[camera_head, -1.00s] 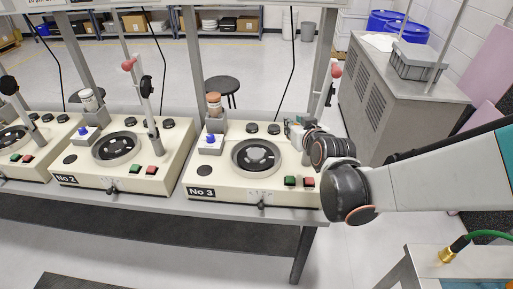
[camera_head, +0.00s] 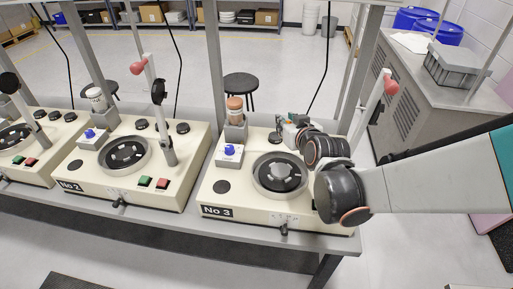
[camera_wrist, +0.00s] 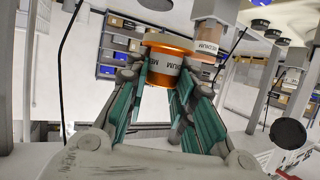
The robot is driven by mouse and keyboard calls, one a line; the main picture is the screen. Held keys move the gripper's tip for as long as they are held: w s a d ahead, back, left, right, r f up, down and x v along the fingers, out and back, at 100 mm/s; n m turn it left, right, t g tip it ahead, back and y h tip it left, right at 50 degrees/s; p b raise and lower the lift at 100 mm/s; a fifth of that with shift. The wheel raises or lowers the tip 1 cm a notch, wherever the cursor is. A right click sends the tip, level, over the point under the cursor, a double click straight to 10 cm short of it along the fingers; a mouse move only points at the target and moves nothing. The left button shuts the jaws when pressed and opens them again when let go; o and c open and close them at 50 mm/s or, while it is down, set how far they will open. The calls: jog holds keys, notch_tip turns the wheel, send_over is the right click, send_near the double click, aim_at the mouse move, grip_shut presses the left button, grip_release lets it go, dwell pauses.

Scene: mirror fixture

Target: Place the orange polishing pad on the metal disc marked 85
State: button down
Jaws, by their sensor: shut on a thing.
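My gripper (camera_wrist: 168,75) has teal-lined fingers closed around an orange round polishing pad (camera_wrist: 158,78) with a white band reading MEDIUM, upside down in the wrist view. In the head view my wrist hangs over the right rear of machine No 3, and its own links hide the fingertips and pad. Machine No 3 has a round turntable (camera_head: 280,175) with a dark face and grey rim, left of my wrist. I cannot read the number 85 on any disc.
A labelled peach-topped container (camera_head: 236,112) stands in a holder at the back of machine No 3. A blue knob (camera_head: 230,151) is in front of it. A red-knobbed lever (camera_head: 389,88) rises on the right. Machine No 2 (camera_head: 155,190) stands left.

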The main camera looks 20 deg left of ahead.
jog(key=f+b, duration=0.3)
jog(key=f, duration=0.2)
jog(key=f+b, duration=0.3)
jog(key=f, duration=0.2)
jog(key=f+b, duration=0.3)
jog(key=f, duration=0.2)
jog(key=shift+s+a+f+b, duration=0.15)
jog(key=shift+s+a+b, duration=0.1)
jog(key=shift+b, duration=0.15)
jog(key=c, duration=1.4)
grip_release()
jog(key=shift+o, duration=0.2)
jog(key=shift+r, duration=0.2)
jog(key=p+v, duration=0.3)
jog(key=v, duration=0.9)
jog(key=shift+s, duration=0.15)
